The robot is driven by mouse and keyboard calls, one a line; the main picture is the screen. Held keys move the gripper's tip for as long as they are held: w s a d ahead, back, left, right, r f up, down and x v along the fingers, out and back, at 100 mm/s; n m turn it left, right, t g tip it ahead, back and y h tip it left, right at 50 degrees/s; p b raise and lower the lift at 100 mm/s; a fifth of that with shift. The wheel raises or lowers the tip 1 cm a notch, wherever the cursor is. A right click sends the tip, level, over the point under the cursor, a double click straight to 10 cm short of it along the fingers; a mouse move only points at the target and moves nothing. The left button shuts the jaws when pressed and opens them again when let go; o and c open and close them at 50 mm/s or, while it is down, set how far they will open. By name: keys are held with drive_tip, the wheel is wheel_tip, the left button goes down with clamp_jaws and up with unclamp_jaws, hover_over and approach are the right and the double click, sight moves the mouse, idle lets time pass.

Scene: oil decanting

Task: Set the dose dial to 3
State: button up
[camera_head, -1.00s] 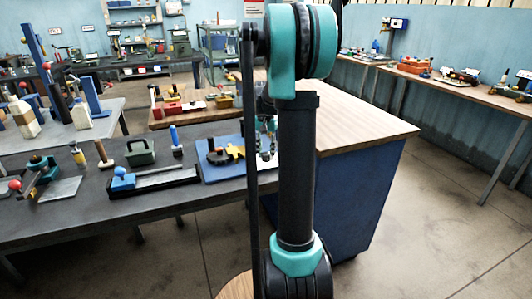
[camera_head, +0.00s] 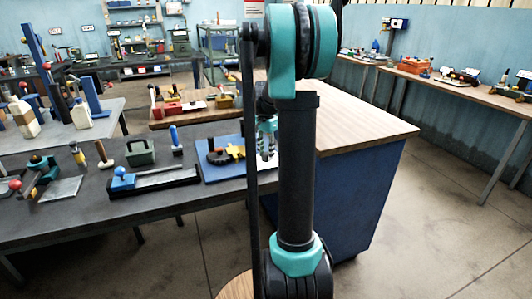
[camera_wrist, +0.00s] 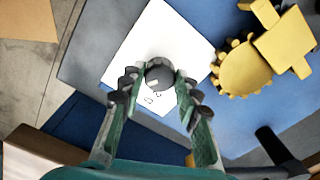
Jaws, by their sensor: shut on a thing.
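In the wrist view, the dark grey round dose dial (camera_wrist: 161,70) stands on a white plate (camera_wrist: 134,52). A small light mark shows on the dial near its lower left side. A few small printed marks show on the plate below it, too small to read. My gripper (camera_wrist: 160,82) has its green fingers with dark ridged tips on either side of the dial, shut on it. In the head view my gripper (camera_head: 267,140) is partly hidden behind my arm, over the right part of the blue board (camera_head: 212,176); the dial is not clearly visible there.
A yellow toothed part (camera_wrist: 240,70) lies just right of the plate in the wrist view. A black bar (camera_wrist: 275,146) is at lower right. In the head view, a black tool with a blue knob (camera_head: 155,178) lies left of the board. A wooden-topped blue cabinet (camera_head: 365,125) stands right.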

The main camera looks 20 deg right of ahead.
sight(266, 154)
drive_tip(key=o, duration=1.2)
drive_tip(key=shift+c, duration=0.2)
drive_tip(key=shift+r, duration=0.1)
wheel_tip(266, 154, up, 12)
drive_tip(key=s+a+f+n, duration=0.2)
drive_tip(key=s+a+f, duration=0.1)
drive_tip(key=s, duration=0.1)
drive_tip(key=s+a+f+n+t, duration=0.1)
drive_tip(key=s+a+f+n, duration=0.1)
drive_tip(key=s+a+f, duration=0.1)
drive_tip(key=s+a+f+n+t, duration=0.1)
drive_tip(key=s+a+f+n, duration=0.1)
drive_tip(key=s+a+f, duration=0.1)
drive_tip(key=shift+s+f+n, duration=0.4)
drive_tip(key=shift+s+f, duration=0.4)
drive_tip(key=shift+f, duration=0.1)
drive_tip(key=s+a+f+n+t, duration=0.1)
drive_tip(key=s+a+f+n, duration=0.1)
drive_tip(key=s+f, duration=0.3)
drive_tip(key=s+a+f+n+t, duration=0.1)
drive_tip(key=s+a+f+n, duration=0.2)
drive_tip(key=s, duration=0.5)
wheel_tip(266, 154, down, 2)
drive_tip(key=shift+s+f+n, duration=0.15)
drive_tip(key=shift+s+n, duration=0.1)
drive_tip(key=shift+n, duration=0.35)
